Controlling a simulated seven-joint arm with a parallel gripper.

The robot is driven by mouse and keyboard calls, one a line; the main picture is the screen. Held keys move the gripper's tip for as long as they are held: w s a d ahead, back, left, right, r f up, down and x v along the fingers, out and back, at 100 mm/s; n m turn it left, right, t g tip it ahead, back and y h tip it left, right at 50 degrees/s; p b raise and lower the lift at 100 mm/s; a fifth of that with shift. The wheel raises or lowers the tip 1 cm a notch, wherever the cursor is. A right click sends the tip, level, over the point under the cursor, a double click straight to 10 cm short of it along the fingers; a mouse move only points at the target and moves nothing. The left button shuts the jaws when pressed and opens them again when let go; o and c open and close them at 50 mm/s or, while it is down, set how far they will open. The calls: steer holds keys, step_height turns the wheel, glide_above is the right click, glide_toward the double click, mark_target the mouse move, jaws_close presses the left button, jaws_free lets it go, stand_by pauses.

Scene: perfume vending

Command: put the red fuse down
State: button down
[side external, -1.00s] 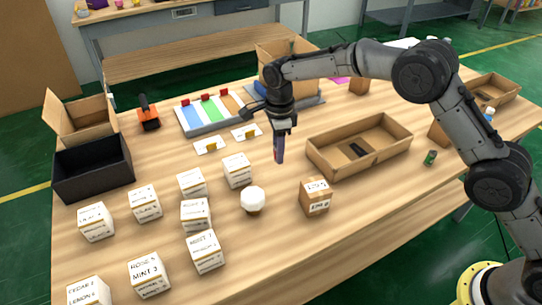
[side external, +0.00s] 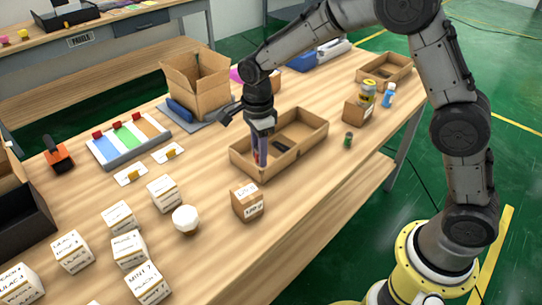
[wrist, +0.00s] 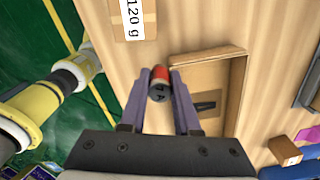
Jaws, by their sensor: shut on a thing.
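The red fuse (wrist: 161,75) shows in the wrist view as a short cylinder, red with a dark end marked with lettering. My gripper (wrist: 159,86) is shut on it, with the fuse between the fingertips. In the side external view my gripper (side external: 260,160) points down at the left end of an open cardboard tray (side external: 300,152); the fuse is hard to make out there. In the wrist view the fuse lies just left of the tray's wall (wrist: 212,60). I cannot tell its exact height above the table.
A small dark item (side external: 283,145) lies inside the tray. A small cardboard box (side external: 247,203) with a label stands in front of it. A white round-topped item (side external: 185,219) and several labelled white boxes (side external: 163,193) stand left. A green cylinder (side external: 348,140) stands right of the tray.

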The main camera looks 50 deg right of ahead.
steer(key=s+d+f+n, duration=0.1)
steer(key=d+f+n, duration=0.1)
steer(key=n, duration=0.1)
steer(key=s+d+f+n, duration=0.1)
steer(key=d+f+n, duration=0.1)
steer(key=d+n, duration=0.1)
steer(key=s+d+f+n, duration=0.2)
steer(key=d+n, duration=0.1)
steer(key=n, duration=0.2)
steer(key=shift+s+d+f, duration=0.1)
steer(key=shift+d+f, duration=0.05)
steer(key=shift+d, duration=0.1)
steer(key=n, duration=0.2)
steer(key=f+n, duration=0.1)
steer(key=shift+s+d+n, duration=0.3)
steer(key=shift+s, duration=0.05)
steer(key=shift+s+f+n, duration=0.1)
steer(key=shift+f+n, duration=0.05)
steer(key=shift+n, duration=0.65)
steer(key=n, duration=0.3)
steer(key=shift+f, duration=0.2)
steer(key=shift+w+n, duration=0.25)
steer(key=shift+n, duration=0.85)
